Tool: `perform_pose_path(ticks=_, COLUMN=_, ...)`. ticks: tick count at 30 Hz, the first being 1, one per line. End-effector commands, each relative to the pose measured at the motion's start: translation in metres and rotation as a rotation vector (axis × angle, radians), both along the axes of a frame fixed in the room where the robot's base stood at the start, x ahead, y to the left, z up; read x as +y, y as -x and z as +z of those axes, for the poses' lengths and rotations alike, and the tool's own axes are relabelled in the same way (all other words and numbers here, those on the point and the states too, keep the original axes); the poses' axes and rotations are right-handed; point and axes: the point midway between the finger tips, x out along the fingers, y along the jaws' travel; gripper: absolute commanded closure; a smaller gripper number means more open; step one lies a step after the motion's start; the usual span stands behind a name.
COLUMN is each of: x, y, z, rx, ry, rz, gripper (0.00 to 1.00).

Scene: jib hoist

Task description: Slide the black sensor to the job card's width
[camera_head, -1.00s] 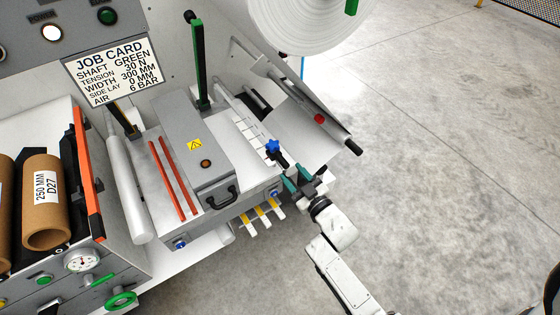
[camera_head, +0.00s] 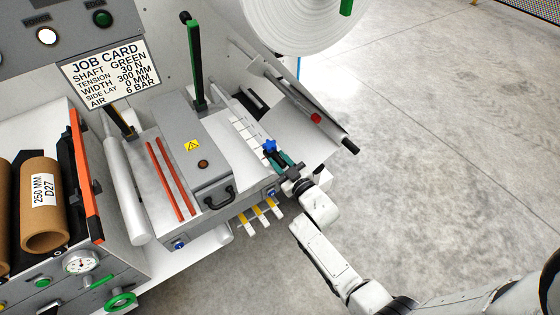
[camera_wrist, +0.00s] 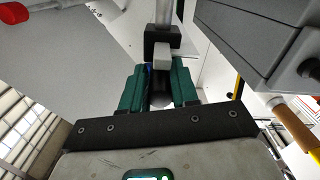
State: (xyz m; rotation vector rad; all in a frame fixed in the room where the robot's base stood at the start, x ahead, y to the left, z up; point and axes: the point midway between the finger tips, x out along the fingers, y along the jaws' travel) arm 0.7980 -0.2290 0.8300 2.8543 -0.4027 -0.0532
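The black sensor with its blue knob (camera_head: 269,147) sits on the rail along the white scale strip, on the right side of the machine. In the wrist view its black block (camera_wrist: 161,47), with a light grey piece, is just beyond my fingertips. My gripper (camera_head: 281,161) is at the sensor, its green fingers just below the blue knob. In the wrist view the fingers (camera_wrist: 159,74) stand apart with a gap between them, and a bit of blue shows there. Contact with the sensor cannot be made out. The job card (camera_head: 111,73) reads width 300 MM.
A grey box with a black handle (camera_head: 219,197) stands left of the scale. Yellow-and-white tabs (camera_head: 259,215) stick out below. The floor at right is open.

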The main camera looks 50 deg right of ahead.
Motion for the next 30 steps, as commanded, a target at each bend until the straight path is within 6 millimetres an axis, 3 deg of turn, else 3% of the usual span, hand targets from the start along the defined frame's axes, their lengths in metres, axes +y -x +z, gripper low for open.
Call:
perform_pose_path(ticks=9, x=0.000, y=0.000, z=0.000, rx=0.000, ry=0.000, rz=0.000, gripper=1.00)
perform_pose_path(ticks=21, x=0.000, y=-0.001, z=0.000, rx=-0.001, ry=0.000, rz=0.000, gripper=1.00)
perform_pose_path(ticks=25, x=-0.004, y=-0.016, z=-0.004, rx=-0.003, ry=0.002, rz=0.002, gripper=1.00)
perform_pose_path(ticks=30, x=-0.015, y=-0.053, z=-0.005, rx=-0.006, ry=0.004, rz=0.002, gripper=1.00)
